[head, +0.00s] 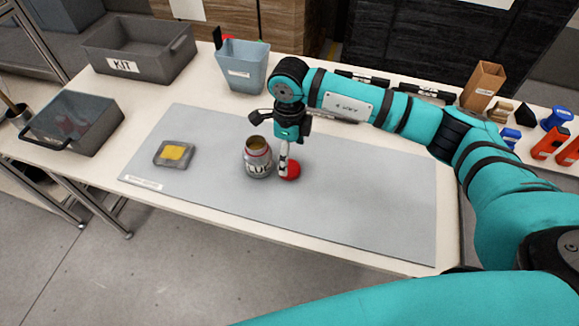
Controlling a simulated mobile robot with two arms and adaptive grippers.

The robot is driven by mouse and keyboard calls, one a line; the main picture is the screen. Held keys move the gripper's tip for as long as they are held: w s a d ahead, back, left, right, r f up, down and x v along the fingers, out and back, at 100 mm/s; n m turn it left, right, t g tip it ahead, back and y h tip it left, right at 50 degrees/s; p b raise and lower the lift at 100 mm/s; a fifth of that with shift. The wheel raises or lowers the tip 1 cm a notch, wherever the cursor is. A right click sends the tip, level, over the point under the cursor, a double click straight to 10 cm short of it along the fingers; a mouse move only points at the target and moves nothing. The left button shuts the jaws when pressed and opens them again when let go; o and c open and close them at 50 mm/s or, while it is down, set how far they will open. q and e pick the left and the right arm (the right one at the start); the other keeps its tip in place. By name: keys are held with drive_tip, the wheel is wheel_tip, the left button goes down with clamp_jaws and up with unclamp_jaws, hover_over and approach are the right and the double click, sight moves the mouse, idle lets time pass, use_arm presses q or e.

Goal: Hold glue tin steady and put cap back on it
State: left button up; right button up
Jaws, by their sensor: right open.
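The glue tin (257,159) stands upright and open on the grey mat, with yellowish glue showing in its mouth and a label around its side. The red cap (292,172) is on the mat just right of the tin, apart from it. My right gripper (284,160) is open and points down over the cap, close beside the tin. A pale finger partly covers the cap; whether it touches the cap, I cannot tell. My left gripper is not in view.
The grey mat (370,205) is clear to the right. A small tray with a yellow pad (173,153) lies at left. Behind are a KIT bin (140,48), a blue-grey bin (242,66) and a cardboard box (483,85). Another grey bin (72,122) stands at far left.

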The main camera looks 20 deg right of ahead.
sight(290, 167)
drive_tip(key=shift+f, duration=0.2)
wheel_tip(290, 167, down, 4)
drive_tip(key=shift+s+r+p, duration=0.15)
drive_tip(key=shift+p, duration=0.75)
drive_tip(key=shift+f, duration=0.5)
drive_tip(key=c, duration=0.8)
